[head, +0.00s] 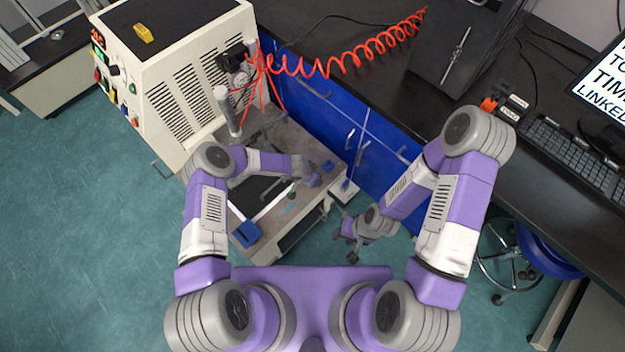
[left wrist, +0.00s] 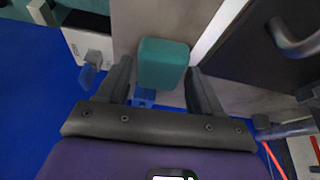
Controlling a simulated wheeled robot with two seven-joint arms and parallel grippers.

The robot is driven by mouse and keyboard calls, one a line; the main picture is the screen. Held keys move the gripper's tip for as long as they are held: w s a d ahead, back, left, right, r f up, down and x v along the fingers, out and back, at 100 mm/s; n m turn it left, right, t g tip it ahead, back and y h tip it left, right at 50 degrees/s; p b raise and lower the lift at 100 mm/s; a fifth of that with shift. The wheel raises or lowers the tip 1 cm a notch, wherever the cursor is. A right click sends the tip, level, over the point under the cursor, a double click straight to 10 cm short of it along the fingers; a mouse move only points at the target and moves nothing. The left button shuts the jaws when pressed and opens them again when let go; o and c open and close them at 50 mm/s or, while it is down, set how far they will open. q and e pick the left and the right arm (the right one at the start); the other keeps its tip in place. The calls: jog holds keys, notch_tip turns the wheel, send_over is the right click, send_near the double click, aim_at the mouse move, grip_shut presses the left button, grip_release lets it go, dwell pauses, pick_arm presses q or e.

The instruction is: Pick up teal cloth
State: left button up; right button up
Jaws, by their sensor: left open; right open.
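The teal cloth (left wrist: 163,62) looks like a small folded, rounded block on a grey surface in the left wrist view. My left gripper (left wrist: 158,68) is open, with one finger on each side of the cloth. I cannot tell whether the fingers touch it. In the head view the left arm reaches over the bench of the machine, and its gripper and the cloth are hard to make out there. My right gripper (head: 352,246) is open and empty, low over the floor in front of the bench.
A cream machine (head: 165,75) with buttons stands at the left, above the grey bench. A blue object (head: 246,233) lies at the bench's near corner. Blue cabinets (head: 330,125) and a dark counter (head: 390,95) stand behind. A stool (head: 545,250) is at the right.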

pick_arm(q)
jog(key=shift+r, duration=0.1)
jog(key=c, duration=0.8)
notch_tip(320, 180, up, 10)
jog(key=p, duration=0.4)
